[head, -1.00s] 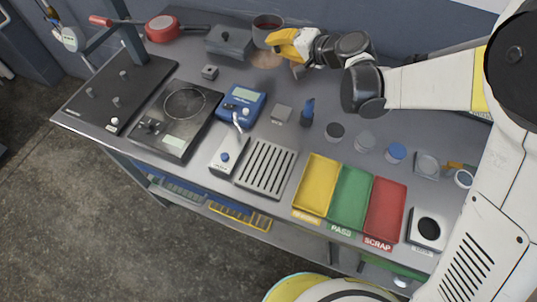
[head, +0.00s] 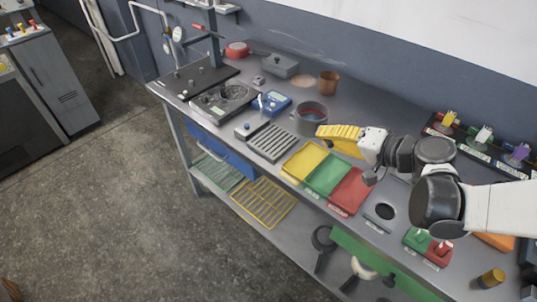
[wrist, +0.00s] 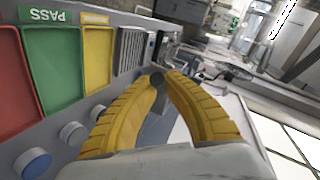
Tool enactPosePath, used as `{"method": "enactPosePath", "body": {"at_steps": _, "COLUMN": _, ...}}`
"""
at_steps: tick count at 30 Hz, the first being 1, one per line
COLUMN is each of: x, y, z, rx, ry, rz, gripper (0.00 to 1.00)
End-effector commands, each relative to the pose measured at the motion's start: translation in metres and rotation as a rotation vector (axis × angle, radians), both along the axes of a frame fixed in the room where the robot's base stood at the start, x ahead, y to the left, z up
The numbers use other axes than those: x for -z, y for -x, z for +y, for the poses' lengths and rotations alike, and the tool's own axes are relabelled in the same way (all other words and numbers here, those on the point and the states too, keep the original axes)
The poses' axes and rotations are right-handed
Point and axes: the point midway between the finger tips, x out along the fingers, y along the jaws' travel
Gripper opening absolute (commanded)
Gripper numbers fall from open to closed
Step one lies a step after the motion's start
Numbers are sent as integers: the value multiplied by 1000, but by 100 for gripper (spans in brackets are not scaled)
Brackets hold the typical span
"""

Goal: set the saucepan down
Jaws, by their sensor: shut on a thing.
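The grey saucepan (head: 309,120), reddish inside, is upright over the bench behind the slotted grey tray. My gripper (head: 322,131) is on its right, yellow fingers shut on its handle side. In the wrist view my gripper (wrist: 157,80) has its fingertips together around a small dark grey piece, apparently the handle. The fingers hide most of the grip. I cannot tell whether the saucepan's base touches the bench.
A hotplate (head: 222,101) and blue meter (head: 273,103) lie left of the saucepan. A copper-brown pot (head: 329,84) and lidded grey box (head: 281,66) stand behind. Yellow (head: 303,161), green (head: 327,175) and red (head: 350,192) trays line the front.

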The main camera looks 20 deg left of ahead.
Motion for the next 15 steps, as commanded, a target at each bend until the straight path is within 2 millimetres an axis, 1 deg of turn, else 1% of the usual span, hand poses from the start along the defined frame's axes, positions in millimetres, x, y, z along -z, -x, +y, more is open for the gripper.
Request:
{"method": "enactPosePath", "body": {"at_steps": 2, "x": 8, "y": -1, "z": 9, "rx": -3, "ry": -2, "rz": -1, "gripper": 0}}
{"method": "enactPosePath", "body": {"at_steps": 5, "x": 23, "y": -6, "z": 31, "rx": -5, "ry": -1, "rz": 0, "gripper": 0}}
{"method": "enactPosePath", "body": {"at_steps": 9, "x": 45, "y": -14, "z": 66, "rx": -6, "ry": 0, "rz": -1, "gripper": 0}}
{"method": "enactPosePath", "body": {"at_steps": 12, "x": 57, "y": -19, "z": 87, "rx": -5, "ry": -1, "rz": 0, "gripper": 0}}
{"method": "enactPosePath", "body": {"at_steps": 15, "x": 65, "y": -23, "z": 102, "rx": -3, "ry": -1, "rz": 0, "gripper": 0}}
